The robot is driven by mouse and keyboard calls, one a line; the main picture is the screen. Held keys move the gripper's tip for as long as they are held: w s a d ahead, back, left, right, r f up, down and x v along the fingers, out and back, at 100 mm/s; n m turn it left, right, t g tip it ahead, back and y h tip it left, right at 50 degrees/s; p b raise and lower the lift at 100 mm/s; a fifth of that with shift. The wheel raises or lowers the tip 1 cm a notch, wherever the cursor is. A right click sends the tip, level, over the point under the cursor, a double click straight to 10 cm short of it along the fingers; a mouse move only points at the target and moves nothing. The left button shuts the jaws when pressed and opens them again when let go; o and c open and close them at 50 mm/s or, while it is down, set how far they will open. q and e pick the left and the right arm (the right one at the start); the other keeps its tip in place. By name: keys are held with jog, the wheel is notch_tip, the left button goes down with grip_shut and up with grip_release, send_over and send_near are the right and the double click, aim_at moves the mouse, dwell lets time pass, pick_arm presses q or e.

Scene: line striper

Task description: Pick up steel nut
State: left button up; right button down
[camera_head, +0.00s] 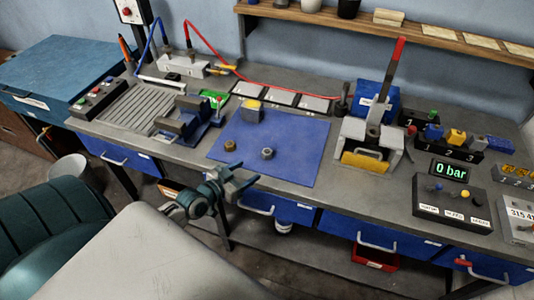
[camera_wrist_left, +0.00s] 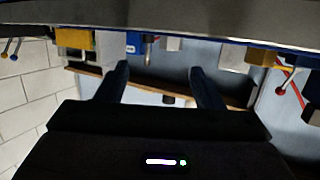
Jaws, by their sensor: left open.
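The steel nut (camera_head: 267,153) is a small grey nut lying on the blue mat (camera_head: 300,135) in the head view, near the mat's front half. A brownish nut (camera_head: 230,145) lies to its left on the same mat. My left gripper (camera_head: 243,177) is open and empty in front of the bench's front edge, apart from the steel nut and nearer the camera. In the left wrist view, its two fingers (camera_wrist_left: 158,70) stand apart with nothing between them. I cannot make out the steel nut in that view. My right gripper is not in view.
A grey block with a yellow top (camera_head: 250,110) stands at the mat's back left. A vise (camera_head: 183,122) is left of the mat; a press with a red-tipped lever (camera_head: 373,135) is to its right. Blue drawers (camera_head: 365,231) line the bench front. The mat's right half is clear.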

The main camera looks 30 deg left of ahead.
pick_arm(q)
jog(key=b, duration=0.2)
send_near(266, 153)
jog(key=w, duration=0.2)
jog(key=w+f, duration=0.1)
jog(key=shift+d+t, duration=0.3)
jog(key=shift+d, duration=0.1)
jog(key=shift+w+f, duration=0.1)
jog(key=shift+w, duration=0.25)
jog(key=x, duration=0.4)
jog(key=shift+w+a, duration=0.15)
jog(key=shift+w, duration=0.1)
jog(key=shift+w+f, duration=0.15)
jog(key=shift+w, duration=0.3)
jog(key=shift+s, duration=0.1)
jog(key=c, duration=1.1)
